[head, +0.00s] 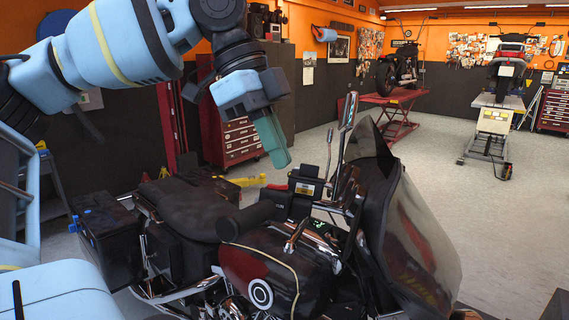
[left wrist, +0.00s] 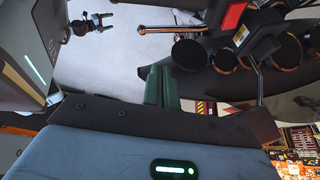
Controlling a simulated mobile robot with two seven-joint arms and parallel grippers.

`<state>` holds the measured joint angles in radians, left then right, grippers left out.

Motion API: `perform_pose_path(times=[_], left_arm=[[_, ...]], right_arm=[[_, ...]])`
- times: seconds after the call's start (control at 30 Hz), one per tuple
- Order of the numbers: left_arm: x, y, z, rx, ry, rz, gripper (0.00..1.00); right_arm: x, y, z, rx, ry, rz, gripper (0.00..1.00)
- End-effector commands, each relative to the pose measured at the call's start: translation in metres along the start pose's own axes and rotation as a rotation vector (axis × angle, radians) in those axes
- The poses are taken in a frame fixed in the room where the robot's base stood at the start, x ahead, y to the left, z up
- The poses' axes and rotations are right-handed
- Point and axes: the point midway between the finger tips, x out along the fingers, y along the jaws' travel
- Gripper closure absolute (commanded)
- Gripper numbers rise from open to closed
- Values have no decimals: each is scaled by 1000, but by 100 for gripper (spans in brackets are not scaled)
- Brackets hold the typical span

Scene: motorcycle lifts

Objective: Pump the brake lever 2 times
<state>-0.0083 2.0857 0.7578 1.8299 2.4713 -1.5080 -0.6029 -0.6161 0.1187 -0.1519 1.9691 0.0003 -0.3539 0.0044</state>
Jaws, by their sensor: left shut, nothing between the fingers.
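The motorcycle (head: 275,258) stands in front of me, with a dark red tank and a dark windshield. In the left wrist view a shiny lever (left wrist: 170,30) with a rounded end sticks out from the handlebar area. I cannot tell for sure that it is the brake lever, or pick that lever out in the head view. My left gripper (head: 282,158) is above the bike, left of the mirror, its green fingers pointing down. Its fingers also show in the left wrist view (left wrist: 161,78), shut and empty, apart from the lever. My right gripper is not in view.
A mirror (head: 348,110) rises on a stalk close to the right of my left gripper. The windshield (head: 420,235) stands farther right. A red tool cabinet (head: 236,140) is behind. Lifts with motorcycles stand at the back, with open floor (head: 435,165) between.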

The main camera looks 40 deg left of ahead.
Motion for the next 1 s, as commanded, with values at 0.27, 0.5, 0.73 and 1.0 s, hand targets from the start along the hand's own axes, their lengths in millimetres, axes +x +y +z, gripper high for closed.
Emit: perform_pose_path(times=[0.27, 0.5, 0.73, 1.0], left_arm=[[-1, 0, 0, 0, 0, -1, 100], [0, 0, 0, -1, -1, -1, 100], [15, -3, -22, -92, -51, -41, 100], [24, -2, -43, -184, -79, -91, 100]], right_arm=[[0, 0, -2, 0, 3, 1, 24], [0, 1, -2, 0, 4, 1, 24], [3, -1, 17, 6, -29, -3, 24], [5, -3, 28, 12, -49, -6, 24]])
